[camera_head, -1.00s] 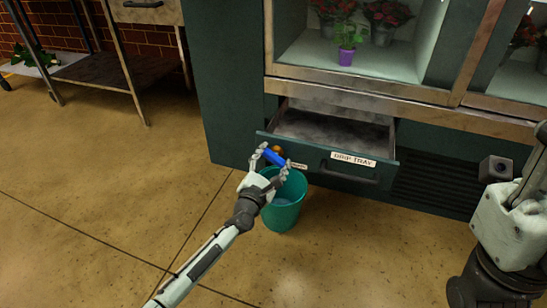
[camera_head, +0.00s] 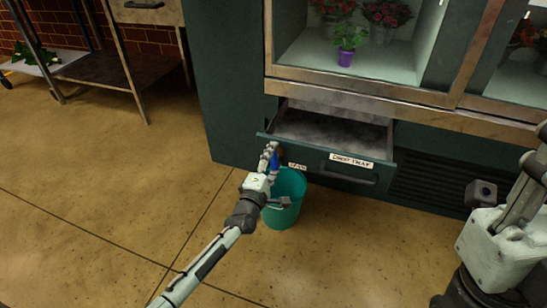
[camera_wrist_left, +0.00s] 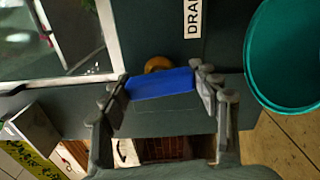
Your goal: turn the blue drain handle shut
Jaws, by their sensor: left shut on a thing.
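The blue drain handle (camera_head: 276,158) is on the front of the drip tray drawer (camera_head: 345,180), beside the drain label (camera_head: 297,166). In the head view it stands nearly upright, partly hidden by my fingers. My left gripper (camera_head: 270,152) is shut on it. In the left wrist view the blue handle (camera_wrist_left: 160,84) lies crosswise between the two fingers of the left gripper (camera_wrist_left: 162,90), with a brass-coloured round part (camera_wrist_left: 158,63) behind it. My right gripper's fingers are out of view; only parts of that arm show at the right.
A teal bucket (camera_head: 284,212) stands on the floor below the drain, close beside my left wrist. The drawer is pulled out from the green cabinet (camera_head: 232,80). A display case with potted flowers (camera_head: 345,42) is above. The floor at left and front is clear.

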